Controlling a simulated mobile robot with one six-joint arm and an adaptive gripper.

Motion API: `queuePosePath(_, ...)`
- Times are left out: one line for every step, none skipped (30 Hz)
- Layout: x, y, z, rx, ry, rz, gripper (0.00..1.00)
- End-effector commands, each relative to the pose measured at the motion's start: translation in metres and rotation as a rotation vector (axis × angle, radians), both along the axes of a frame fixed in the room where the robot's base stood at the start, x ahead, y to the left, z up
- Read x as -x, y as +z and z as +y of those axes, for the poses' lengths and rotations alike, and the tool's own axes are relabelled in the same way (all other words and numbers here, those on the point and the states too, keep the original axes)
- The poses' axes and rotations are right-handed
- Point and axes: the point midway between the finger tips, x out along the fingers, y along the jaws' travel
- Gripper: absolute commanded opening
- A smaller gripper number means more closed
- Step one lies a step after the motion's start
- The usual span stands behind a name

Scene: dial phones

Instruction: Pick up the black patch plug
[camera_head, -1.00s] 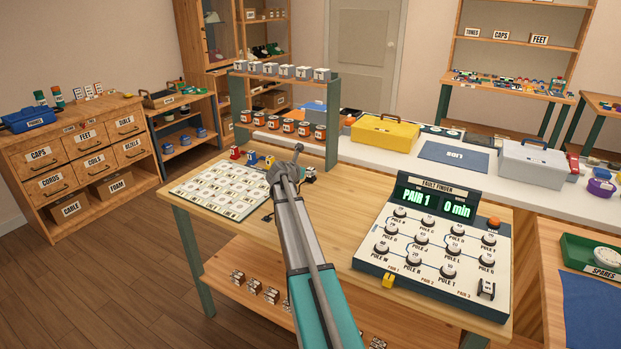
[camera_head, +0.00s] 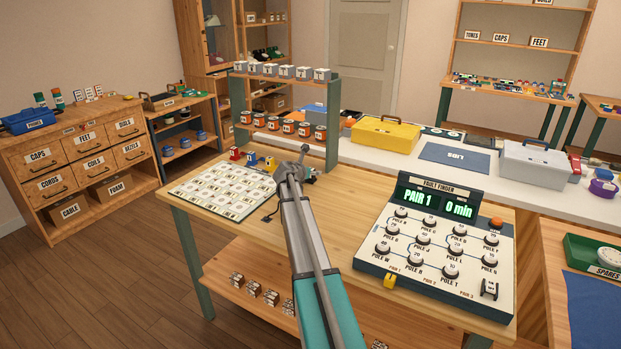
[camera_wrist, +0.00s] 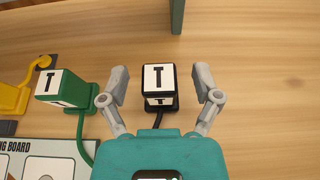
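The black patch plug (camera_wrist: 160,78), a small block with a white face marked T, stands on the wooden bench in the wrist view. Its black cord runs back toward my gripper (camera_wrist: 160,92). My gripper is open, with one finger on each side of the plug and a visible gap on both sides. In the head view my arm hides most of this spot; a dark bit of a plug (camera_head: 309,174) shows just right of the arm's end. A green plug (camera_wrist: 65,88) with a T face and green cord stands left of my gripper.
A yellow plug (camera_wrist: 14,98) is farther left, and the board (camera_wrist: 48,165) lies at lower left. A green shelf upright (camera_wrist: 177,16) stands beyond the plug. Bench right of the plug is clear up to the fault finder (camera_head: 437,248).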

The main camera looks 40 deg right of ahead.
Motion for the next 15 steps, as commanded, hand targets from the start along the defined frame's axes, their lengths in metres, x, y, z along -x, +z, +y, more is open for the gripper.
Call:
queuePosePath(0.0001,0.0,-0.0001,0.0,0.0,0.0,0.74)
queuePosePath(0.0001,0.0,-0.0001,0.0,0.0,0.0,0.68)
queuePosePath(0.0001,0.0,-0.0002,0.0,0.0,0.0,0.61)
queuePosePath(0.0001,0.0,-0.0002,0.0,0.0,0.0,0.55)
queuePosePath(0.0001,0.0,-0.0002,0.0,0.0,0.0,0.5)
queuePosePath(0.0001,0.0,-0.0002,0.0,0.0,0.0,0.42)
queuePosePath(0.0002,0.0,-0.0002,0.0,0.0,0.0,0.37)
queuePosePath(0.0002,0.0,-0.0002,0.0,0.0,0.0,0.31)
queuePosePath(0.0002,-0.0001,-0.0003,0.0,0.0,0.0,0.24)
queuePosePath(0.0002,-0.0001,-0.0003,0.0,0.0,0.0,0.18)
queuePosePath(0.0002,0.0,-0.0003,0.0,-0.001,0.0,0.13)
queuePosePath(0.0002,-0.0001,-0.0003,0.0,-0.001,0.0,0.05)
queuePosePath(0.0002,0.0,-0.0004,0.0,-0.001,0.0,0.0)
queuePosePath(0.0003,-0.0001,-0.0004,0.0,-0.001,0.0,0.0)
queuePosePath(0.0002,0.0,-0.0004,0.0,-0.001,0.0,0.0)
